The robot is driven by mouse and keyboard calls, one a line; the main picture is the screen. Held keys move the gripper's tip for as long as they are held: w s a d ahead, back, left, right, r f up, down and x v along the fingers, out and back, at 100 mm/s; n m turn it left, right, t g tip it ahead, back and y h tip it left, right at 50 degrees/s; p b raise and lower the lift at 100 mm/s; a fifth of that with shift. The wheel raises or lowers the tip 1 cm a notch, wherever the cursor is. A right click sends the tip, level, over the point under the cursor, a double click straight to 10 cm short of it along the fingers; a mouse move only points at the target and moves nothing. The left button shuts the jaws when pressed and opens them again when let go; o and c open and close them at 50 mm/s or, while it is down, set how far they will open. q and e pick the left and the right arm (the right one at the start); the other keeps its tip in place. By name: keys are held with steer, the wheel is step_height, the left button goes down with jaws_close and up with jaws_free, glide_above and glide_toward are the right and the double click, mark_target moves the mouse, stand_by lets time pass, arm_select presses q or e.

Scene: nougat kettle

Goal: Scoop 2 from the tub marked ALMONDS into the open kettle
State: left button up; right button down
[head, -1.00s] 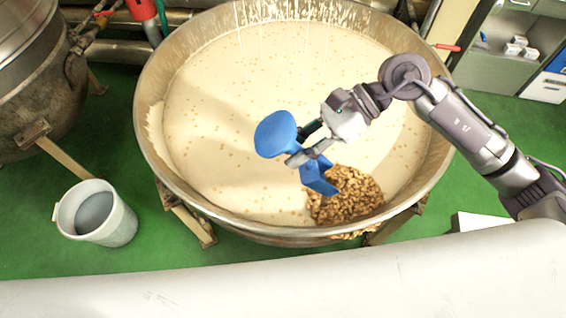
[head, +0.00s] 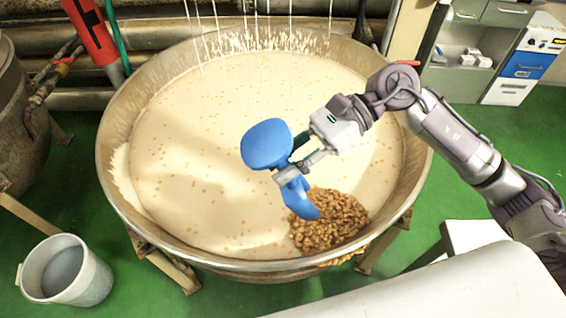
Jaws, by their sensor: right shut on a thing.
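The open kettle (head: 112,185) is a wide steel bowl filled with pale cream mass dotted with small bits. A heap of brown nuts (head: 335,228) lies on the mass at its near right side, and some hang at the rim. My right gripper (head: 288,172) is shut on a blue scoop (head: 267,145) above the mass. The scoop is tilted, and its lower blue part overlaps the heap in the picture; I cannot tell whether they touch. The scoop's inside is hidden. No tub marked ALMONDS shows. My left gripper is not in view.
A white bucket (head: 95,283) with grey content stands on the green floor at lower left. A second metal vessel (head: 18,130) is at the left edge. A red pipe (head: 92,30) rises behind the kettle. Shelves with drawers (head: 500,55) stand at back right.

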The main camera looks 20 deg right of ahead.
mark_target(281, 128)
step_height(281, 128, up, 5)
steer(key=h+p, duration=0.5)
steer(key=p, duration=0.1)
steer(key=m+h+p, duration=0.1)
steer(key=h+p, duration=0.4)
steer(key=p, duration=0.1)
steer(key=shift+a+r+t, duration=0.1)
steer(key=shift+t, duration=0.3)
steer(key=shift+h+p, duration=0.4)
steer(key=shift+h, duration=1.1)
steer(key=shift+d, duration=0.2)
